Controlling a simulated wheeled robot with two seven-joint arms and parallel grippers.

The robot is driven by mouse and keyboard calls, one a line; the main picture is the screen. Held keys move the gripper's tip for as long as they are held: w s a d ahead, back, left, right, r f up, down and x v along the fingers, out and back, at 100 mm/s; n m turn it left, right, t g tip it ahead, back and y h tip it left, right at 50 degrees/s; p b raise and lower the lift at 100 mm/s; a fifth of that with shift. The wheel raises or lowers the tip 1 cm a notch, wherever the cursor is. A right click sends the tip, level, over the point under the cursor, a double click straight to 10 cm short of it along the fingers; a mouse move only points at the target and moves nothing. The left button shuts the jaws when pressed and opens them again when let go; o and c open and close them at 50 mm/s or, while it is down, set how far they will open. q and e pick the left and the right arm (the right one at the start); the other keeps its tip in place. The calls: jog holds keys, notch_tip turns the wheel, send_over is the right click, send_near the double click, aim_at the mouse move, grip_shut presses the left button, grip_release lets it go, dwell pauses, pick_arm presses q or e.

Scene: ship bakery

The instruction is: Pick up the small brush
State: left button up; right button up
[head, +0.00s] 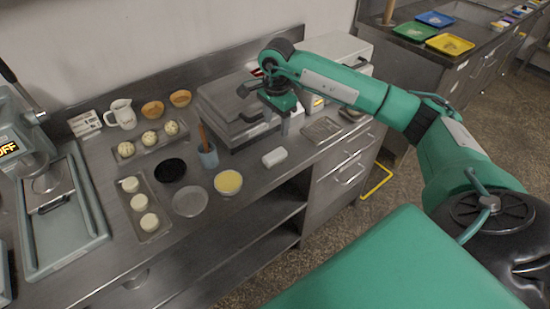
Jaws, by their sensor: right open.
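A brush-like tool with a reddish-brown handle (202,136) stands upright, leaning slightly, in a blue-grey cup (209,158) on the steel counter. Its lower end is hidden inside the cup, so I cannot see bristles. My right gripper (291,124) points down over the counter, to the right of the cup and in front of the grey press-like appliance. Its fingers are apart, with nothing visible between them. It is clear of the handle. My left gripper is out of view.
Near the cup are a bowl of yellow filling (228,182), a black bowl (170,170), an empty round dish (189,202) and a white block (275,157). Trays of dough balls (147,229) lie left. The grey appliance (222,108) stands behind. A flat metal tray (322,130) lies right.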

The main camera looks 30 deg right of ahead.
jog(key=p, duration=0.2)
send_over(275, 154)
jog(key=f, duration=0.8)
jog(key=shift+s+d, duration=0.15)
jog(key=shift+d, duration=0.05)
jog(key=f+p, duration=0.2)
jog(key=f, duration=0.1)
jog(key=f+p, duration=0.1)
jog(key=f, duration=0.1)
jog(key=shift+a, duration=0.25)
jog(key=shift+f, duration=0.25)
jog(key=c, duration=1.1)
jog(key=shift+o, duration=0.2)
jog(key=shift+r, duration=0.1)
notch_tip(275, 154, up, 20)
jog(key=b, duration=0.5)
jog(key=shift+b, duration=0.35)
